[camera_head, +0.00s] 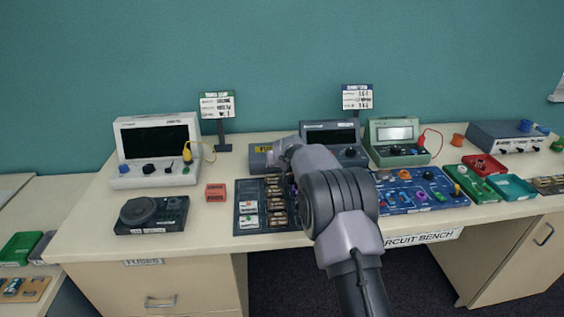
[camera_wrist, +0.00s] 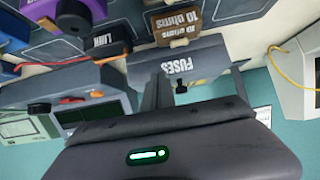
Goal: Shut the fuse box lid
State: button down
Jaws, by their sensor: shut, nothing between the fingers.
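The grey fuse box (camera_head: 262,158) stands at the back middle of the bench, left of my arm, which hides its right part. In the wrist view a grey face marked FUSES (camera_wrist: 205,62) lies just beyond my gripper (camera_wrist: 164,82). The picture is upside down there. My gripper is shut and empty, with its fingers close to the marked face; I cannot tell whether they touch it. In the head view my wrist hides the fingers. How far the lid stands open cannot be made out.
A board of labelled parts (camera_head: 248,222) lies in front of the box, and a blue circuit board (camera_head: 440,190) lies right. Meters (camera_head: 155,150) and two sign stands (camera_head: 217,105) line the back. A red block (camera_head: 215,193) sits left. Bare bench shows near the front left.

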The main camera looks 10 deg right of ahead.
jog(key=shift+s+f, duration=0.35)
jog(key=shift+f, duration=0.4)
